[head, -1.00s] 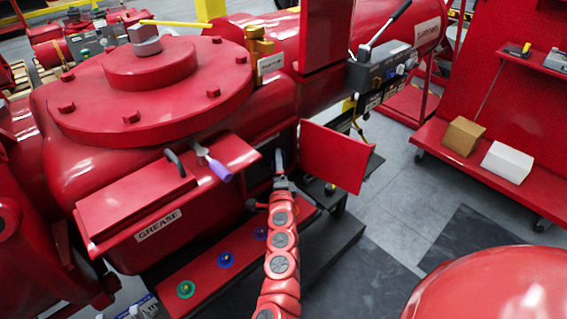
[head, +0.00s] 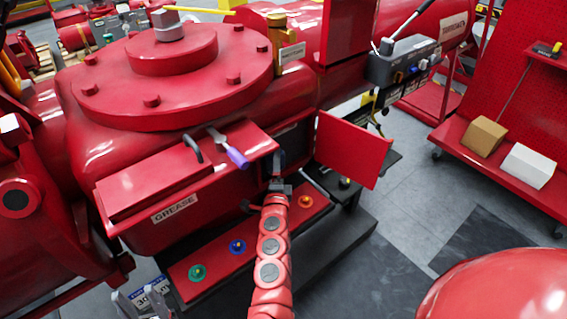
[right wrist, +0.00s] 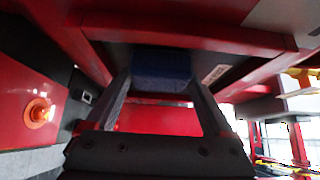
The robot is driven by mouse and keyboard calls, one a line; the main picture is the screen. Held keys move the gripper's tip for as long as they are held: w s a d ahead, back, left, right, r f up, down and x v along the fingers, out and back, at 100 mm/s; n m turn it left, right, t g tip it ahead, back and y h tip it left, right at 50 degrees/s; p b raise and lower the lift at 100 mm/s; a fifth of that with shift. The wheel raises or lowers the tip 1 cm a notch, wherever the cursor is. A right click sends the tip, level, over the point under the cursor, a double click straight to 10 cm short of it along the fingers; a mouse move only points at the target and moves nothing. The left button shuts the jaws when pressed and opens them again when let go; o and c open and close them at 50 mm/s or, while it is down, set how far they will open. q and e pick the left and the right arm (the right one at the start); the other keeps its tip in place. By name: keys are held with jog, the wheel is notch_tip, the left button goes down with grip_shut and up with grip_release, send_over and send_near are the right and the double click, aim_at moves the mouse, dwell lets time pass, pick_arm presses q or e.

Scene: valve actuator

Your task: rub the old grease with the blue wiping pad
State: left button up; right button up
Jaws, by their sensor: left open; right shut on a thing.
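My right gripper (head: 278,160) is at the front of the red housing, by the open red door (head: 352,150). In the right wrist view its fingers (right wrist: 162,88) are shut on the blue wiping pad (right wrist: 162,66), up near dark and red surfaces. I cannot tell whether the pad touches anything. The pad is not clearly visible in the head view. I cannot make out the old grease in either view. My left gripper (head: 137,303) is open and empty at the bottom left of the head view, partly cut off.
Below lies a red ledge with green (head: 197,273), blue (head: 237,247) and orange (head: 305,201) knobs. The orange one also shows in the right wrist view (right wrist: 39,113).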

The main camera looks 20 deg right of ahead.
jog(key=shift+a, duration=0.3)
jog(key=shift+s+d, duration=0.35)
jog(key=shift+s, duration=0.6)
jog(key=shift+s+d, duration=0.35)
jog(key=shift+s, duration=0.55)
jog(key=shift+s+d, duration=0.35)
jog(key=shift+s, duration=0.6)
jog(key=s, duration=0.1)
jog(key=s+d, duration=0.1)
jog(key=shift+s, duration=0.4)
